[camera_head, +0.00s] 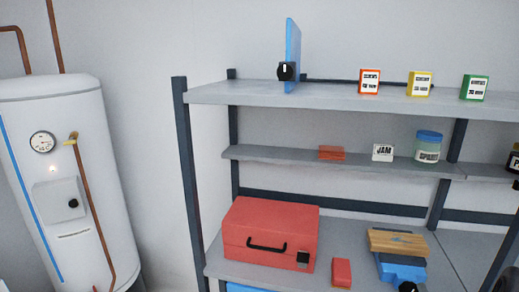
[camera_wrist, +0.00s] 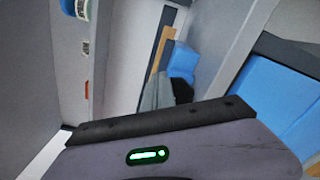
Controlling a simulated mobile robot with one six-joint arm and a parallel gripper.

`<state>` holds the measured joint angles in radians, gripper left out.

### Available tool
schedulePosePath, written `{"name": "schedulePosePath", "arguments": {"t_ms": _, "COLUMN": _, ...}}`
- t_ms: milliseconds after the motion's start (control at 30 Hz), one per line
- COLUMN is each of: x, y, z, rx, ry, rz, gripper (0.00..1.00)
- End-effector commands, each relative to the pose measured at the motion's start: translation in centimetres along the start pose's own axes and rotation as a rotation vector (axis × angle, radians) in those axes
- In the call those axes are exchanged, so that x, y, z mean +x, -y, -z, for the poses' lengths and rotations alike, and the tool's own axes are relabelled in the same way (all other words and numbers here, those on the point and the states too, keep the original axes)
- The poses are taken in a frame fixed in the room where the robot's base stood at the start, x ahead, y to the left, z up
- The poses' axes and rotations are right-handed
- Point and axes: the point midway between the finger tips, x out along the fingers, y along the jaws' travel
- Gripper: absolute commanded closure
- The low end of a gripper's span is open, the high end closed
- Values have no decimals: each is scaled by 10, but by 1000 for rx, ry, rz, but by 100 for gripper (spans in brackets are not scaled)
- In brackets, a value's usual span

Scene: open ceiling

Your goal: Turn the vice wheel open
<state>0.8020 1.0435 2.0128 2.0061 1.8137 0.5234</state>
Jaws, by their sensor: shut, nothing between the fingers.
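The blue vice (camera_head: 402,271) stands on the lowest visible shelf at the lower right of the head view, with a wooden piece (camera_head: 398,242) at its top. Its black wheel (camera_head: 408,287) is at the front, cut by the bottom edge. In the wrist view the blue vice (camera_wrist: 180,64) and black wheel (camera_wrist: 183,91) are beyond my gripper (camera_wrist: 158,85), which is shut and empty. Its grey fingers appear just left of the wheel and overlap the vice. I cannot tell whether they touch it. My gripper is out of the head view.
A red toolbox (camera_head: 269,232) and a small red box (camera_head: 341,272) stand left of the vice. The shelf above (camera_head: 270,154) holds a jam box and a jar (camera_head: 429,147). A dark upright (camera_head: 187,180) bounds the rack. A white tank (camera_head: 70,180) is at far left.

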Motion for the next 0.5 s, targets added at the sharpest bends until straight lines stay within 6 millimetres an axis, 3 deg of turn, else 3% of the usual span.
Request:
{"name": "schedulePosePath", "arguments": {"t_ms": 367, "x": -2, "y": -3, "z": -5, "rx": 2, "ry": -6, "rz": 3, "gripper": 100}}
{"name": "schedulePosePath", "arguments": {"t_ms": 500, "x": -21, "y": -1, "z": -5, "rx": 3, "ry": -5, "rz": 4, "gripper": 100}}
